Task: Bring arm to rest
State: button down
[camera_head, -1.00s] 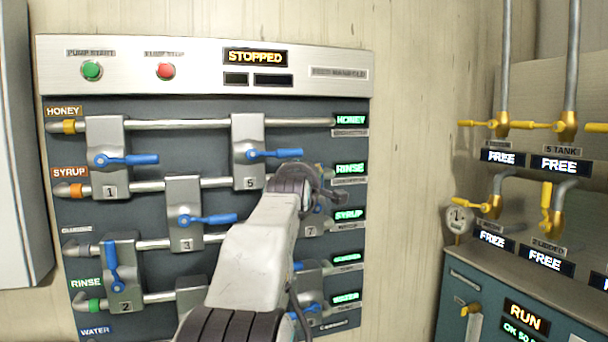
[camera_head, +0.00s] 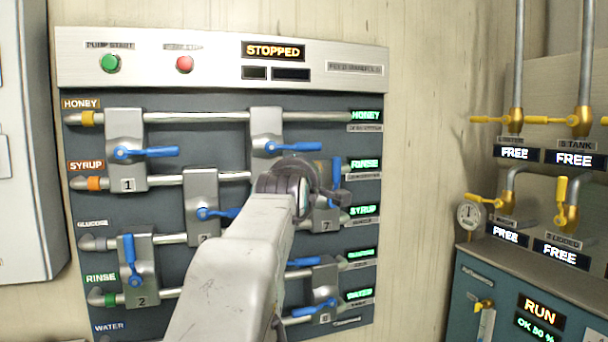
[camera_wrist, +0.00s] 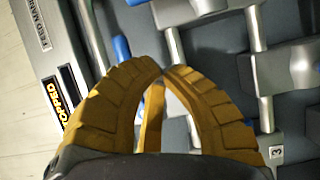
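My arm (camera_head: 235,260) reaches up in front of the valve panel (camera_head: 225,68) in the head view, with its wrist over the panel's middle. My gripper (camera_wrist: 163,75) shows in the wrist view as yellow-brown fingers whose tips meet, with nothing seen between them. In the head view the fingers are hidden behind the wrist. I cannot tell how far the tips are from the panel.
Blue valve handles stand out from the panel, including those of valve 1 (camera_head: 150,152), valve 2 (camera_head: 130,260) and valve 5 (camera_head: 295,147). The display (camera_head: 273,51) reads STOPPED. A teal cabinet (camera_head: 470,300) and yellow-handled pipes are at right. A grey cabinet (camera_head: 25,190) is at left.

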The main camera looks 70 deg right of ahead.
jog(key=shift+s+a, duration=0.15)
jog(key=shift+a, duration=0.65)
jog(key=shift+s+a, duration=0.15)
jog(key=shift+a, duration=0.65)
